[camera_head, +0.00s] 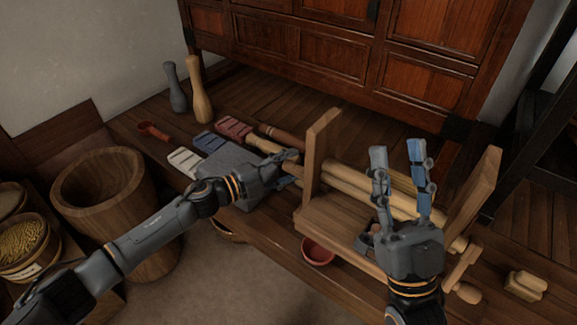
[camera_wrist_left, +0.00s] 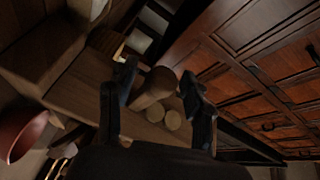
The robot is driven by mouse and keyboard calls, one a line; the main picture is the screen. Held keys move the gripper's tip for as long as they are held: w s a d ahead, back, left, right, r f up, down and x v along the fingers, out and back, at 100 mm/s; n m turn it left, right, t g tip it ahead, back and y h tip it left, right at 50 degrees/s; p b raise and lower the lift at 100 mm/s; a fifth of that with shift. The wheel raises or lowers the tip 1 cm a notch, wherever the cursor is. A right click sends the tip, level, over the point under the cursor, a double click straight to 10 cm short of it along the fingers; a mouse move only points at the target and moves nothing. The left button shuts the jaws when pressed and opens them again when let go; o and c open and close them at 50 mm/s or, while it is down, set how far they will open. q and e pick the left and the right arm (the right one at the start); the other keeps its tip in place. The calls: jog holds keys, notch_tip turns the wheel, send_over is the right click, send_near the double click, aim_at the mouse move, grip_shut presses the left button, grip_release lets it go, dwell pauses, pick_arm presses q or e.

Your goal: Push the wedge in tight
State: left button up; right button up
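A light wooden press-like frame (camera_head: 312,165) with long pale rollers (camera_head: 355,185) stands on the bench. My left gripper (camera_head: 290,168) is beside its left upright. In the left wrist view its two fingers (camera_wrist_left: 158,82) are apart, one on each side of a round-ended wooden piece (camera_wrist_left: 156,84). Gaps seem to show beside it. I cannot tell whether this piece is the wedge. Two round roller ends (camera_wrist_left: 173,120) show behind it. My right gripper (camera_head: 398,160) is open and empty, fingers upward, in front of the rollers. No wedge is clearly recognisable.
A wooden tub (camera_head: 100,180) stands on the left. A red bowl (camera_head: 318,250) is below the frame. Wooden blocks (camera_head: 525,285) lie at the right. A cabinet (camera_head: 320,50) closes the back.

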aim_at(296, 174)
pick_arm(q)
grip_shut()
jog(key=s+d+p, duration=0.2)
jog(key=shift+d, duration=0.3)
jog(key=shift+s+d, duration=0.1)
pick_arm(e)
jog(key=w+f+g+h, duration=0.2)
jog(key=w+f+g, duration=0.3)
jog(key=f, duration=0.2)
jog(key=shift+w+a+f+g, duration=0.15)
jog(key=shift+w+a+g, duration=0.15)
jog(key=shift+g, duration=0.1)
pick_arm(q)
jog(key=shift+o, duration=1)
grip_release()
jog(key=shift+d, duration=0.1)
pick_arm(e)
jog(key=shift+d, duration=0.15)
pick_arm(q)
jog(key=shift+a, duration=0.2)
